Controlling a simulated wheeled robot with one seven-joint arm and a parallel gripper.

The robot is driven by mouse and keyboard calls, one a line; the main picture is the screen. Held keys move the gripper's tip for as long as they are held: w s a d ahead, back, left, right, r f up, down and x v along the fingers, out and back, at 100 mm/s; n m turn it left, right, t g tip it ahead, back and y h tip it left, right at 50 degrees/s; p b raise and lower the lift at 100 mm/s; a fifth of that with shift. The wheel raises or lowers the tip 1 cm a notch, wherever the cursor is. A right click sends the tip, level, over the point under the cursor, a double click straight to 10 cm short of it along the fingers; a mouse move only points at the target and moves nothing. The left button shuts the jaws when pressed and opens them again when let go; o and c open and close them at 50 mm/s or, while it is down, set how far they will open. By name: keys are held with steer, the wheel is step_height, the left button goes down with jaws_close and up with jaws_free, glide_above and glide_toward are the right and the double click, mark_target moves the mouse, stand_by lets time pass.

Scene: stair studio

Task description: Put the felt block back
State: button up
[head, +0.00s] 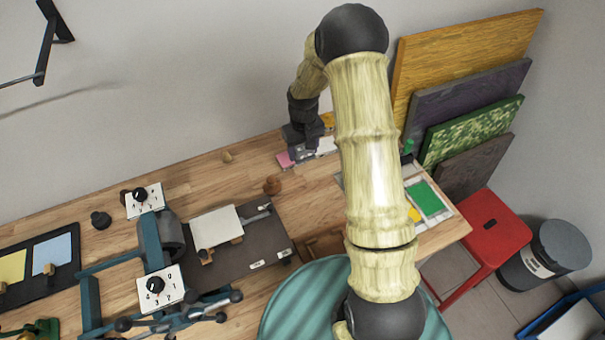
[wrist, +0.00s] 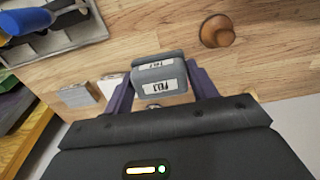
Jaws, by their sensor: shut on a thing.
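My gripper (head: 303,153) is at the back of the wooden bench, beside the wall, partly hidden by its own wrist in the head view. In the wrist view its purple fingers (wrist: 160,92) are shut on a grey block (wrist: 157,72) with white labels that read as FELT. The block sits between the fingers, over or on the bench top; I cannot tell whether it touches the wood. In the head view the block is too small and covered to make out clearly.
Pale labelled blocks (wrist: 75,95) stand left of my gripper in the wrist view. A round wooden knob (wrist: 217,31) stands to the right. A tray (wrist: 62,32) holds a blue-and-yellow thing. In the head view, a pink piece (head: 285,160) lies beside my gripper; leaning boards (head: 465,60) stand right.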

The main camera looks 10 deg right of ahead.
steer(key=p, duration=0.2)
glide_above(304, 176)
steer(key=shift+a+f, duration=0.15)
steer(key=shift+f, duration=2.8)
steer(key=shift+f+p, duration=0.65)
steer(key=shift+f, duration=1.45)
steer(key=shift+s, duration=0.1)
steer(key=shift+f, duration=0.15)
steer(key=o, duration=0.9)
steer(key=shift+o, duration=0.2)
